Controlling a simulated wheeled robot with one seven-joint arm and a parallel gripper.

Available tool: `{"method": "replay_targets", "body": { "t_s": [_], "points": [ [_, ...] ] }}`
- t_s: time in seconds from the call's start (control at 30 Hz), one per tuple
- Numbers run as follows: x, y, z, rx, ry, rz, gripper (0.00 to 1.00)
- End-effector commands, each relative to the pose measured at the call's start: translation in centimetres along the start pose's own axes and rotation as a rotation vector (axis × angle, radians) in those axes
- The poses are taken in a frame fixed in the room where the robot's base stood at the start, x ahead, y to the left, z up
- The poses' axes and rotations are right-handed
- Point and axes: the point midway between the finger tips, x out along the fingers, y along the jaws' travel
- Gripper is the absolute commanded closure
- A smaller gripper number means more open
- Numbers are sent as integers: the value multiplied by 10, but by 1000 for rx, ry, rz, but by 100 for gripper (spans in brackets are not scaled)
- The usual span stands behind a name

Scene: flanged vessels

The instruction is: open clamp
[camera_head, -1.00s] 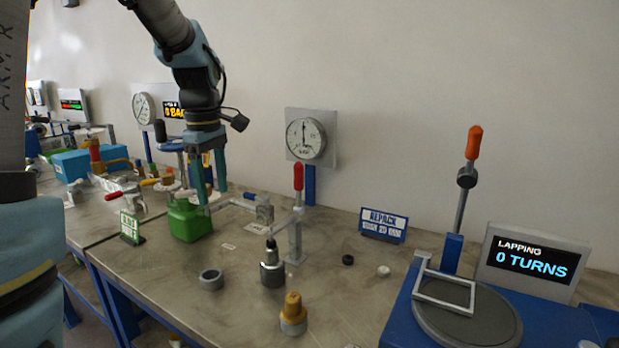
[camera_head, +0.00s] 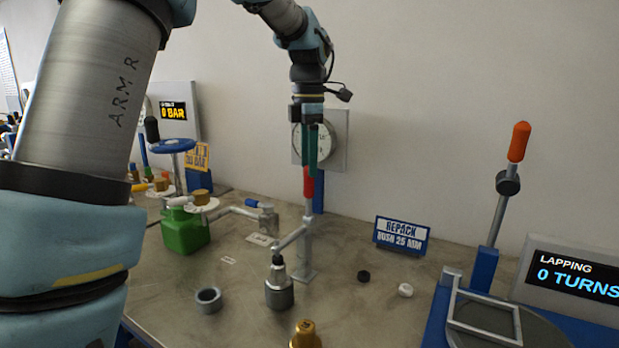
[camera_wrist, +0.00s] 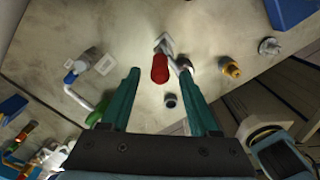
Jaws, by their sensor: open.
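The clamp is a grey post and arm (camera_head: 307,240) with an upright red handle (camera_head: 308,184). Its arm reaches left to a black-tipped spindle above a grey cylinder (camera_head: 279,290). My gripper (camera_head: 312,168) points down over the handle, and its green fingers overlap the handle's top in the head view. In the wrist view the red handle (camera_wrist: 160,68) shows between the two spread fingertips of my gripper (camera_wrist: 159,76). The gripper is open. I cannot tell whether a finger touches the handle.
A green can (camera_head: 185,230) and a pipe with a blue lever (camera_head: 254,203) stand left. A grey ring (camera_head: 208,300) and a brass fitting (camera_head: 305,335) are in front. The REPACK sign (camera_head: 402,235) and lapping station (camera_head: 490,310) are right. A gauge (camera_head: 330,140) is behind.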

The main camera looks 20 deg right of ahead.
Motion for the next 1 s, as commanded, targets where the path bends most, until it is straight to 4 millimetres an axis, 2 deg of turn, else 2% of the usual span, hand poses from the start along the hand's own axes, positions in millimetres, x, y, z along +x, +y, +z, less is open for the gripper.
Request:
{"method": "replay_targets", "body": {
  "t_s": [0.1, 0.3, 0.67, 1.0],
  "points": [
    [19, -1, 0, 1, 1, -3, 38],
    [40, 0, 0, 1, 0, -1, 38],
    [45, 0, 0, 1, -1, 0, 38],
    [44, 0, 0, 1, -1, 0, 77]
  ]
}}
